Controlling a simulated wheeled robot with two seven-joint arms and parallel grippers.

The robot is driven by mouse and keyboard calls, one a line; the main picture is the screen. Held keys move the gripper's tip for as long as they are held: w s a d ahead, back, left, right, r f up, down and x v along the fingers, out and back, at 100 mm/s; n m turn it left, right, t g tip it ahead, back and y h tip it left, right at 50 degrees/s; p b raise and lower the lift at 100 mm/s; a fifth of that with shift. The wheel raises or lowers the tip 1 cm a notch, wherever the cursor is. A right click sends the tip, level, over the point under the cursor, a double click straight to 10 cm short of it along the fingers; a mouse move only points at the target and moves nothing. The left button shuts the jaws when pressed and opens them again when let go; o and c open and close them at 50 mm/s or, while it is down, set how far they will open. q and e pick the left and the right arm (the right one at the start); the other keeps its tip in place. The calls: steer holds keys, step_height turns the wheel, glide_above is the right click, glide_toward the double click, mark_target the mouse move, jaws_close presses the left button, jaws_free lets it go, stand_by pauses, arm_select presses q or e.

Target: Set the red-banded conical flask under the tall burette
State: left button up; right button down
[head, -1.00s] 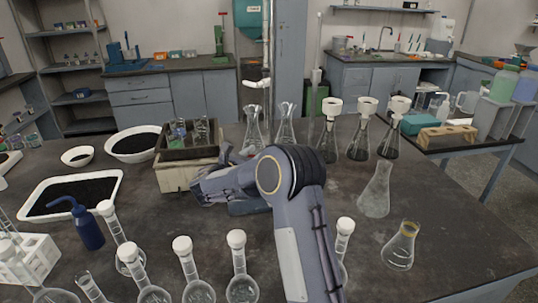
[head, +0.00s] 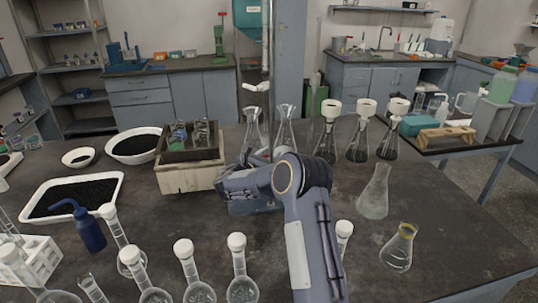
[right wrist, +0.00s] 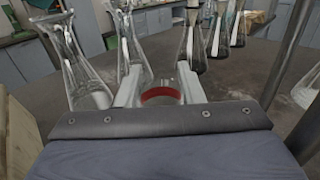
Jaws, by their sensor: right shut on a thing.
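The red-banded conical flask (right wrist: 160,97) is between the fingers of my right gripper (right wrist: 160,88) in the right wrist view, its red band showing. My right gripper (head: 226,186) is shut on it; the arm hides the flask in the head view. A tall glass tube with a white tap, which looks like the tall burette (head: 266,45), rises behind my gripper. A blue-grey base (head: 250,208) shows below my gripper. I cannot tell whether the flask is directly under the burette tip. My left gripper is not in view.
Clear conical flasks (head: 252,128) stand just behind my gripper. White-topped flasks (head: 327,140) are farther right. Stoppered flasks (head: 237,262) line the front. A yellow-banded flask (head: 398,250) stands at the right.

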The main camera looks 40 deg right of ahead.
steer(key=shift+f, duration=0.2)
steer(key=c, duration=1)
jaws_free()
steer(key=shift+o, duration=0.2)
steer(key=shift+r, duration=0.15)
steer(key=shift+a, duration=0.15)
steer(key=b+v, duration=0.1)
steer(key=v, duration=1)
steer(key=shift+a+b, duration=0.3)
steer(key=shift+s+r, duration=0.1)
steer(key=shift+s, duration=0.05)
